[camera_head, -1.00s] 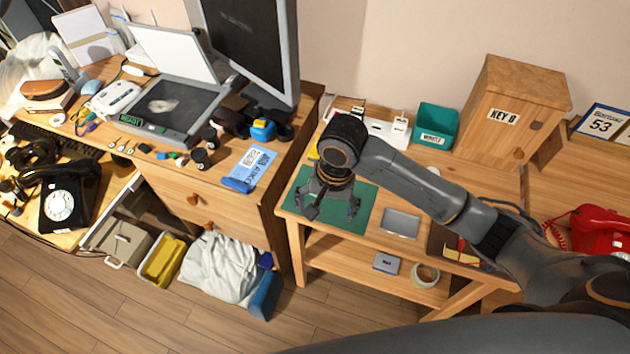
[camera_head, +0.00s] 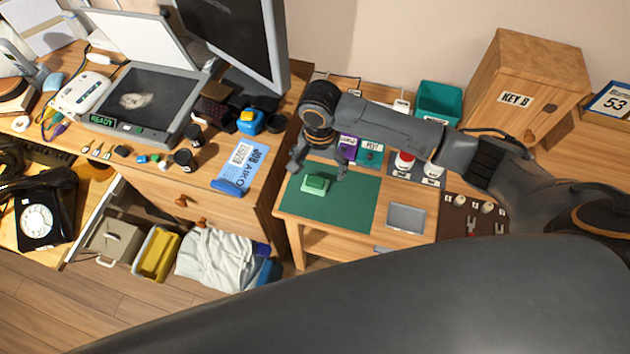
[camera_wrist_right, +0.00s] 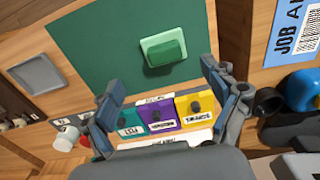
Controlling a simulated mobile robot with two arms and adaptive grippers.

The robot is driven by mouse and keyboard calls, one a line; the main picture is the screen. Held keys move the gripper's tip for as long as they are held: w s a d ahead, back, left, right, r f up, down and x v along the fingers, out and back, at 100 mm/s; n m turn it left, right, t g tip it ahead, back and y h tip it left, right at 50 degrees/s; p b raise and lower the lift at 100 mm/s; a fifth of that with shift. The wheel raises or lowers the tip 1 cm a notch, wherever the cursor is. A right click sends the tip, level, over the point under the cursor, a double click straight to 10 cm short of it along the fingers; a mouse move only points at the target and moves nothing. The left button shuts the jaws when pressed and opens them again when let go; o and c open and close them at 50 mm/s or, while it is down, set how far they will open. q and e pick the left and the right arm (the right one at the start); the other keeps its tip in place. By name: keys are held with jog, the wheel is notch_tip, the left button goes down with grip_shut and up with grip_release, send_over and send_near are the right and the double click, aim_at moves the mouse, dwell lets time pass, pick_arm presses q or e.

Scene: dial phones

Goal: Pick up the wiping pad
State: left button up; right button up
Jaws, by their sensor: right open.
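A green block (camera_head: 315,184) with a pale green base lies on the dark green mat (camera_head: 340,213); I take it to be the wiping pad. In the right wrist view the green block (camera_wrist_right: 163,48) lies beyond my fingers, near the picture's top. My right gripper (camera_head: 318,168) is open and empty over the mat's far edge, its fingers apart. In the right wrist view the open right gripper (camera_wrist_right: 161,88) shows a finger on each side, with the block apart from both. My left gripper is not in view.
Labelled teal (camera_wrist_right: 129,120), purple (camera_wrist_right: 162,116) and yellow (camera_wrist_right: 194,108) holders stand behind the mat. A grey tray (camera_head: 405,218) lies to its right. A teal bin (camera_head: 438,102) and wooden key box (camera_head: 520,90) stand at the back. The mat's front is clear.

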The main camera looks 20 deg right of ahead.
aim_at(316, 179)
jog(key=shift+w+f, duration=0.1)
jog(key=shift+f, duration=0.3)
jog(key=shift+a+f, duration=0.15)
jog(key=shift+f, duration=0.6)
jog(key=f, duration=0.3)
jog(key=shift+w+a+f+p, duration=0.15)
jog(key=shift+a+f+p, duration=0.05)
jog(key=shift+p, duration=0.15)
jog(key=shift+f, duration=0.15)
jog(key=c, duration=0.6)
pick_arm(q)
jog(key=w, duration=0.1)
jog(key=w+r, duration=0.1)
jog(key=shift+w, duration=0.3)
pick_arm(e)
jog(key=c, duration=0.6)
